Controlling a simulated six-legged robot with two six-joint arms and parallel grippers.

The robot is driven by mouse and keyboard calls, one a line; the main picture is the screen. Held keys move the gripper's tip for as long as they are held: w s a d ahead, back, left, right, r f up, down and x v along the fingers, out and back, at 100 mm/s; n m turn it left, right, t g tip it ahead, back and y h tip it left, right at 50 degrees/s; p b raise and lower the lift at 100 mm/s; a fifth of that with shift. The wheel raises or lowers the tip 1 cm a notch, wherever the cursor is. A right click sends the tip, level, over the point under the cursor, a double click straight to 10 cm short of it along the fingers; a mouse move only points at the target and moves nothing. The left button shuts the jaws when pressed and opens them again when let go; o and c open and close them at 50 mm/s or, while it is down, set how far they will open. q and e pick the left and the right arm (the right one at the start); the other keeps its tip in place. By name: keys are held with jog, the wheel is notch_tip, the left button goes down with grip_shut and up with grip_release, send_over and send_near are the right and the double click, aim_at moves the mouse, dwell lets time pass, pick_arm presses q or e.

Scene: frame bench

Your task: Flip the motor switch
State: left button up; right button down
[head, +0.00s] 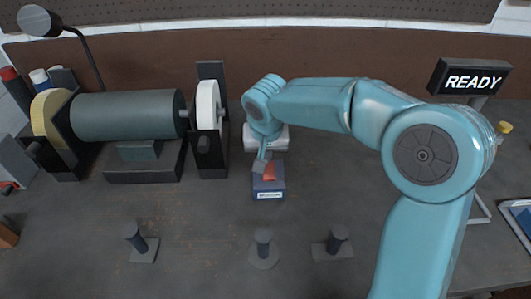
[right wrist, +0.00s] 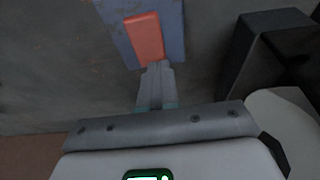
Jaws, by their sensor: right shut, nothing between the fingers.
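The motor switch is a dark blue box (head: 268,189) with a red rocker (head: 270,171) and a pale label on its front, on the bench right of the motor. In the right wrist view the red rocker (right wrist: 145,38) sits on the blue plate (right wrist: 172,22). My right gripper (head: 262,162) reaches down over the back of the switch. Its closed fingertips (right wrist: 156,68) are at the lower end of the rocker; I cannot tell whether they touch. The fingers are shut and empty. My left gripper is not in view.
A bench grinder with a grey motor drum (head: 128,115), a yellow wheel (head: 48,113) and a white wheel (head: 208,105) stands left of the switch. Several short posts (head: 263,243) stand in front. A READY sign (head: 472,79) is at right.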

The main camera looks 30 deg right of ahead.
jog(key=shift+p, duration=0.3)
jog(key=shift+f, duration=0.2)
jog(key=shift+r, duration=0.1)
jog(key=shift+s+a+r, duration=0.3)
jog(key=shift+s+a, duration=0.05)
jog(key=shift+s, duration=0.25)
